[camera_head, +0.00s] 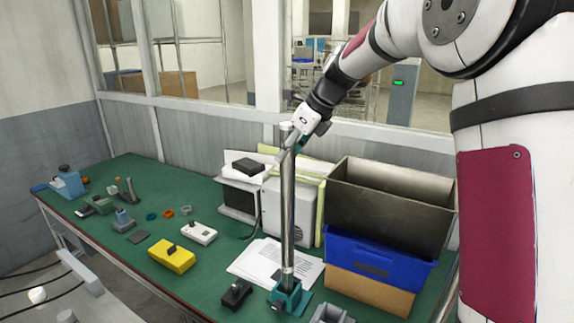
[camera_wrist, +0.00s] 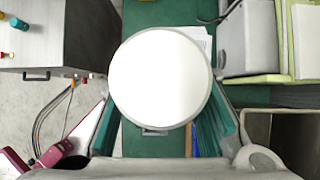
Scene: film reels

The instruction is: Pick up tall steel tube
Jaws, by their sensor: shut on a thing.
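The tall steel tube (camera_head: 288,205) stands upright on the green workbench in the head view. Its lower end is at a small teal holder (camera_head: 287,296); whether it sits in it or just above it I cannot tell. My gripper (camera_head: 293,143) is at the tube's upper part and shut on it, a little below the top end. In the wrist view the tube's pale round end (camera_wrist: 160,78) fills the middle, with the teal finger pads of my gripper (camera_wrist: 165,130) on both sides. The rest of the tube is hidden below that end.
A dark metal bin (camera_head: 390,207), a blue crate (camera_head: 376,259) and a cardboard box stand right of the tube. A yellow box (camera_head: 172,256) and several small parts are left. Windows line the back.

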